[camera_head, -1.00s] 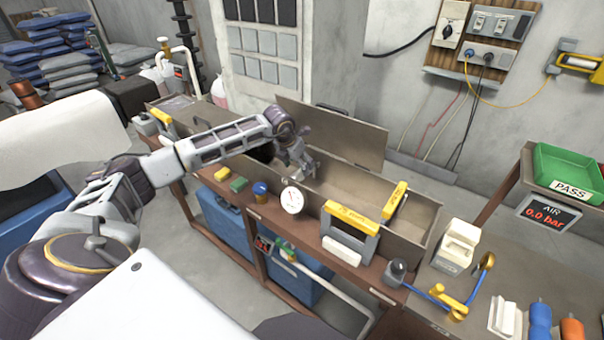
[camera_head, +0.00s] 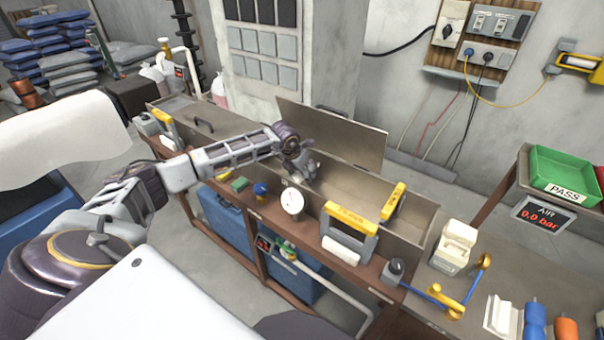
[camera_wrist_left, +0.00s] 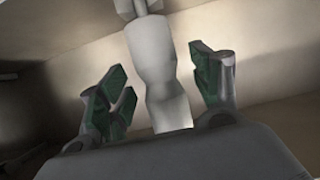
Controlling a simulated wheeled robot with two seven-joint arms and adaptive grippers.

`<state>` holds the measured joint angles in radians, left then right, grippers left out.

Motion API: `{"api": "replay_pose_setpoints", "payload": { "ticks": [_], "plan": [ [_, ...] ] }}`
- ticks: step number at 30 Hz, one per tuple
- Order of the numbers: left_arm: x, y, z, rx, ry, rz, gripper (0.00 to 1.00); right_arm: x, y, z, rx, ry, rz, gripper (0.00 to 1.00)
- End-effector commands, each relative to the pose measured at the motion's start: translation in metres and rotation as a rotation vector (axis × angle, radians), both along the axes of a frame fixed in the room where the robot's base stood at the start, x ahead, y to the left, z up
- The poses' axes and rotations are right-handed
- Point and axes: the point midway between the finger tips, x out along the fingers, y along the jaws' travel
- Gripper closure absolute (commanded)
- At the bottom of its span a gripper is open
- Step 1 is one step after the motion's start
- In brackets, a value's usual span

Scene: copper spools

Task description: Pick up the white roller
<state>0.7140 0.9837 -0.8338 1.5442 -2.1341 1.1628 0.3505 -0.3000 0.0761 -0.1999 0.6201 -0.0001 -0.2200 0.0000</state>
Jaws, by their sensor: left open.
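My left gripper (camera_head: 303,176) reaches down into the long open metal trough (camera_head: 350,190) on the bench. In the left wrist view my left gripper (camera_wrist_left: 160,85) is open, with green-padded fingers apart. A pale whitish-grey roller-like piece (camera_wrist_left: 150,48) with a narrower section lies between the fingers, running from the top of the view toward the palm. I see a gap on its right side; contact on the left cannot be told. In the head view the gripper and arm hide this piece. My right gripper is not in view.
A raised lid (camera_head: 335,140) stands behind the trough. A yellow-grey frame (camera_head: 350,222) and a yellow-handled tool (camera_head: 393,202) sit at its front and right end. A round white gauge (camera_head: 292,201) is on the front edge. A white block-shaped device (camera_head: 455,245) stands on the right.

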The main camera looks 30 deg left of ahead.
Motion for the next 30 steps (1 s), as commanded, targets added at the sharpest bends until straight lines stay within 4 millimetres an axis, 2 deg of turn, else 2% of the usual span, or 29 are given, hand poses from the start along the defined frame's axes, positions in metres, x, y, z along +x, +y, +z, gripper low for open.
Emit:
{"api": "replay_pose_setpoints", "payload": {
  "ticks": [12, 26, 30],
  "plan": [
    [0.0, -0.0002, -0.0002, 0.0, 0.0, 0.0, 0.36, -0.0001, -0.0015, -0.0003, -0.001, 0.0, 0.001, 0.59],
    [0.0, -0.0001, 0.0, 0.0, 0.0, 0.0, 0.93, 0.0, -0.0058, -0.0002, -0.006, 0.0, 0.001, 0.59],
    [0.0004, 0.0, 0.0008, 0.0, -0.002, 0.0, 0.93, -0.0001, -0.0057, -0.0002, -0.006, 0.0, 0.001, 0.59]
  ]
}}
